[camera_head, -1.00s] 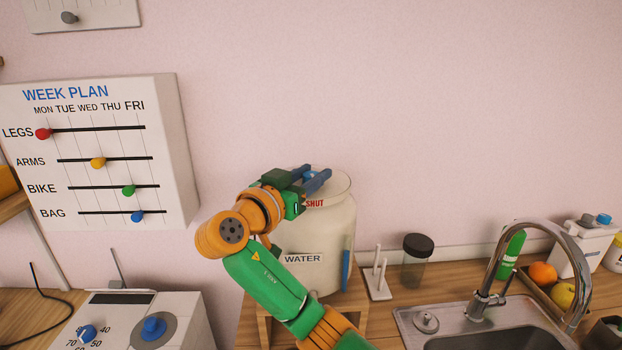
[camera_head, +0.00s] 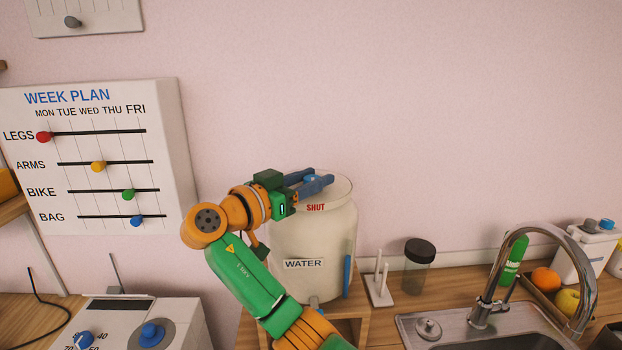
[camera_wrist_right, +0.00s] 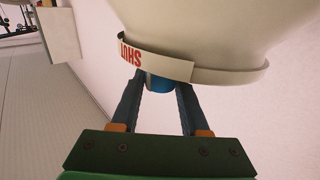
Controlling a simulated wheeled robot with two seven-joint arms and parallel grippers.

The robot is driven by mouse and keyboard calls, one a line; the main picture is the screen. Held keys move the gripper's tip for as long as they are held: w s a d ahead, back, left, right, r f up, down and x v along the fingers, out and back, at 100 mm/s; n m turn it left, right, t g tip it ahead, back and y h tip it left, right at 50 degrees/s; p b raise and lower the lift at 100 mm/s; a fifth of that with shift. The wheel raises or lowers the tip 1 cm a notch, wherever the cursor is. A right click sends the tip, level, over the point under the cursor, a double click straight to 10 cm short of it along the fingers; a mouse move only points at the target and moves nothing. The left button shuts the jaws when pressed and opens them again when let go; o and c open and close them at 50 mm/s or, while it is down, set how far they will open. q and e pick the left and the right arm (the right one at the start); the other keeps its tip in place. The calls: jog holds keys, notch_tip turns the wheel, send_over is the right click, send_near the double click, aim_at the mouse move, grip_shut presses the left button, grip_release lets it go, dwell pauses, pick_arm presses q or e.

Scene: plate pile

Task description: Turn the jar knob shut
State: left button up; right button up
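The cream jar (camera_head: 312,240) with a WATER label stands upright on a wooden stand. Red SHUT lettering (camera_head: 316,208) is on the front of its rim. The blue knob (camera_head: 310,178) sits on the jar top. My right gripper (camera_head: 318,182) comes in from the left, its two fingers on either side of the knob. In the right wrist view the knob (camera_wrist_right: 160,83) is between the fingertips, against both as far as I can see. The fingers hide part of the knob, so how far it is turned is unclear. My left gripper is not in view.
A white peg rack (camera_head: 379,288) and a dark-lidded jar (camera_head: 418,266) stand right of the stand, before the sink (camera_head: 455,338) and tap (camera_head: 540,232). A white box with blue knobs (camera_head: 160,312) is at lower left.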

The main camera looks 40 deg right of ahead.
aim_at(306, 182)
jog(key=o, duration=0.3)
jog(key=shift+d, duration=0.2)
jog(key=shift+a+f+b, duration=0.2)
jog(key=shift+a+b, duration=0.1)
jog(key=a+b, duration=0.1)
jog(key=a, duration=0.2)
jog(key=a+b, duration=0.2)
jog(key=a, duration=0.1)
jog(key=shift+s+a+r, duration=0.1)
jog(key=shift+s+a, duration=0.1)
jog(key=shift+a, duration=0.2)
jog(key=shift+d, duration=0.1)
jog(key=shift+d, duration=0.15)
